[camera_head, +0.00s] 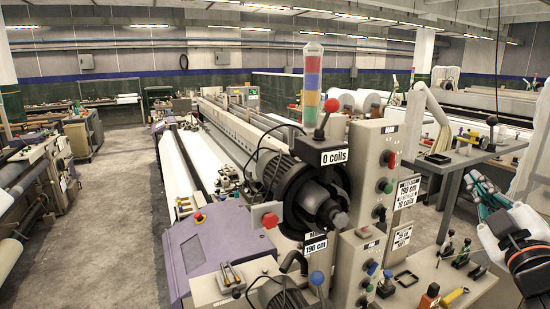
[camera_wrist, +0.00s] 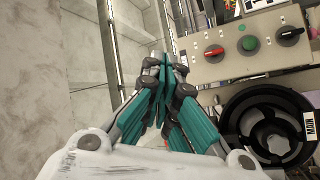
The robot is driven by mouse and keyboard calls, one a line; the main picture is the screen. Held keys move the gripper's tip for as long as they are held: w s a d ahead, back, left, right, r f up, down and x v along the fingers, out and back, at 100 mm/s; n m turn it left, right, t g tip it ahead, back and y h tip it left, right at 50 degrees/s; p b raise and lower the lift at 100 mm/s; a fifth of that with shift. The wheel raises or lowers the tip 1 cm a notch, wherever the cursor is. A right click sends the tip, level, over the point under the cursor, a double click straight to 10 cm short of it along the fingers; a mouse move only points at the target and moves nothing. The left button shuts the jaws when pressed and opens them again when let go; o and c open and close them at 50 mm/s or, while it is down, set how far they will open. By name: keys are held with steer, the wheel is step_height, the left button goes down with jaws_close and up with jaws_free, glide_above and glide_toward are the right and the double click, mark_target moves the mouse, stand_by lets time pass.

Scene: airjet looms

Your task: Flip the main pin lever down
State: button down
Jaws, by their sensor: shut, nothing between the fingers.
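I cannot tell for certain which lever is the main pin lever. In the head view, a lever with a red ball knob (camera_head: 331,105) stands up above the "0 coils" sign, and a lever with a blue ball knob (camera_head: 317,278) stands lower in front. A "MAIN" label (camera_head: 389,129) is on a beige control box. In the wrist view, another "MAIN" label (camera_wrist: 310,124) is beside a black round part (camera_wrist: 268,125). My gripper (camera_head: 474,178) is at the right edge of the head view, apart from these levers. Its teal fingers (camera_wrist: 164,62) are shut and empty in the wrist view.
A beige control panel (camera_wrist: 245,48) with red and green knobs is right of my fingers in the wrist view. The loom's black motor and hub (camera_head: 318,200) fill the middle of the head view. A side table (camera_head: 440,285) holds small tools. Grey floor (camera_head: 110,215) is open at left.

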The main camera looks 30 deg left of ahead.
mark_target(331, 109)
steer(key=s+a+r+n+g+y+p, duration=0.2)
steer(key=a+n+g+y+p, duration=0.2)
steer(key=a+n+g+y, duration=0.1)
steer(key=s+a+r+n+g+y+p, duration=0.2)
steer(key=a+r+n+g+y+p, duration=0.1)
steer(key=a+n+y, duration=0.5)
steer(key=a+n+g+p, duration=0.1)
steer(key=a+n+g, duration=0.1)
steer(key=n, duration=0.2)
steer(key=shift+s+a+r+n+g+y, duration=0.2)
steer(key=shift+a+r+n+g+y, duration=0.05)
steer(key=shift+r+n+g+y, duration=0.1)
steer(key=p+x, duration=0.3)
steer(key=x, duration=1.1)
steer(key=shift+w+r, duration=0.1)
